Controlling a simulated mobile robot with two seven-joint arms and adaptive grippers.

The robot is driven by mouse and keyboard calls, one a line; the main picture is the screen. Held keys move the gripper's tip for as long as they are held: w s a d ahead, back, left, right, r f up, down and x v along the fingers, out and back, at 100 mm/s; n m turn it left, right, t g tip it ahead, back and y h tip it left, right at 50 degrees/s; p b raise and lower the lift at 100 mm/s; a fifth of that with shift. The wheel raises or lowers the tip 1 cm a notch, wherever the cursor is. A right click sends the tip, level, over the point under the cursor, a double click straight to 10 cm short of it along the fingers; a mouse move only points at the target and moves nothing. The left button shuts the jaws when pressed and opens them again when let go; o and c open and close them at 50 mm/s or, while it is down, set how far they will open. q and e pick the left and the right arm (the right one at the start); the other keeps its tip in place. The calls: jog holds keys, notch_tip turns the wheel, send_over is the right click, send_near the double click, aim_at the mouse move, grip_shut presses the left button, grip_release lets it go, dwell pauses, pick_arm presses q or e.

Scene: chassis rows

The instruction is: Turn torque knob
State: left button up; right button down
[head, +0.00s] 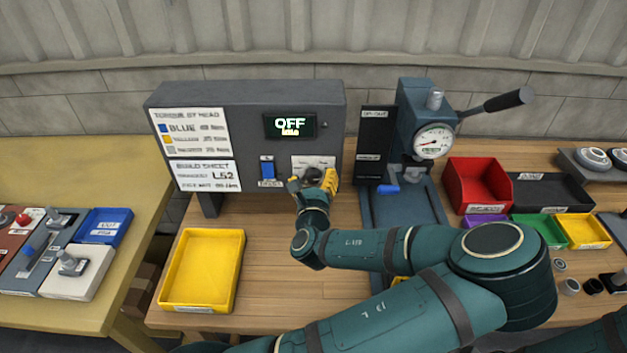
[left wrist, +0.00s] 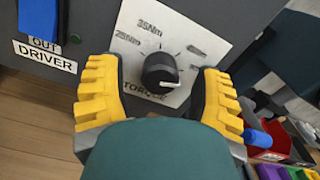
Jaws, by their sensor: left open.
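The torque knob (left wrist: 160,72) is black and round with a white pointer mark, on a light plate (left wrist: 185,35) marked 25Nm and 35Nm. The pointer aims to the lower right in the left wrist view. My left gripper (head: 313,182) is open in front of the plate, its yellow-and-black fingers on either side of the knob, with gaps showing between. In the head view the gripper hides the knob. The grey control box (head: 240,97) carries the plate and a display (head: 289,125) reading OFF, idle. My right gripper is not in view.
A blue switch (head: 267,168) labelled DRIVER sits left of the plate. A press with a gauge (head: 433,141) stands to the right. An empty yellow tray (head: 240,240) lies at front left. Red (head: 474,185), purple, green and yellow bins sit at right.

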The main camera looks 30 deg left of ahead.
pick_arm(q)
grip_shut()
